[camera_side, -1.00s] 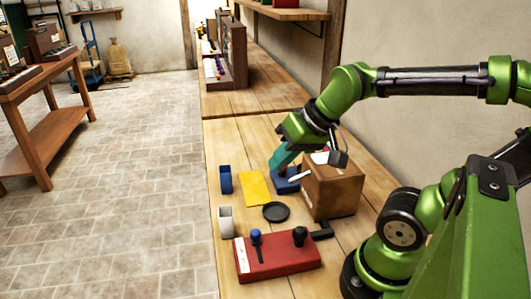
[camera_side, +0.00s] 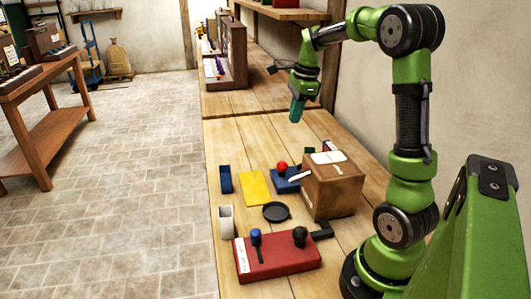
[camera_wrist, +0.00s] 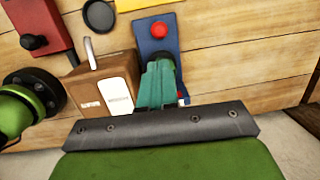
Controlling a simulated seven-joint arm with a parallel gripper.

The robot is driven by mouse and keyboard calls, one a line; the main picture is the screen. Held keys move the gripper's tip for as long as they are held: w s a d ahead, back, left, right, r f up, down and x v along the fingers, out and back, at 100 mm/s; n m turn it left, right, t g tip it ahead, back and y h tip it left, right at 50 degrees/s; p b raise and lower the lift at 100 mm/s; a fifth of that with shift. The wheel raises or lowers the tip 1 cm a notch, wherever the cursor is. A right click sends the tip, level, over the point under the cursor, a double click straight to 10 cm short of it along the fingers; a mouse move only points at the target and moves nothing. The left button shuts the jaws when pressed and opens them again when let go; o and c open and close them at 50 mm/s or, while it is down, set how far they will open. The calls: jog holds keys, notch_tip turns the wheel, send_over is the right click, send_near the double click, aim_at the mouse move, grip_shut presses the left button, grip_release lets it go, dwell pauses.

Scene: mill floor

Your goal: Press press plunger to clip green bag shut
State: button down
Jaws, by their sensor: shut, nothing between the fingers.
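A red ball-shaped knob (camera_side: 282,167) stands on a blue base (camera_side: 289,185) left of a brown box, and I take it for the press plunger. In the wrist view the red knob (camera_wrist: 159,30) shows on the blue base (camera_wrist: 146,40), beyond my fingertips. My gripper (camera_side: 296,117) has teal fingers, is shut and empty, and hangs above the table behind the press, apart from it. It also shows in the wrist view (camera_wrist: 159,66), where it hides part of the base. A small dark green patch shows beside the fingertips; I cannot tell whether it is the bag.
The brown box (camera_side: 333,189) stands right of the press. A red unit (camera_side: 277,260) with levers is nearest.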

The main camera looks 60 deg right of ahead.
aim_at(284, 163)
jog(key=shift+a+f, duration=0.1)
dwell(0.3)
jog(key=f, duration=0.4)
jog(key=w+f, duration=0.1)
jog(key=f, duration=0.4)
jog(key=w+f, duration=0.1)
jog(key=f, duration=0.3)
jog(key=shift+w+a+f, duration=0.15)
jog(key=shift+a+f, duration=0.2)
jog(key=shift+f, duration=1.05)
notch_tip(284, 163, up, 14)
jog(key=s, duration=0.2)
jog(key=shift+d, duration=0.45)
jog(key=shift+s+r, duration=0.1)
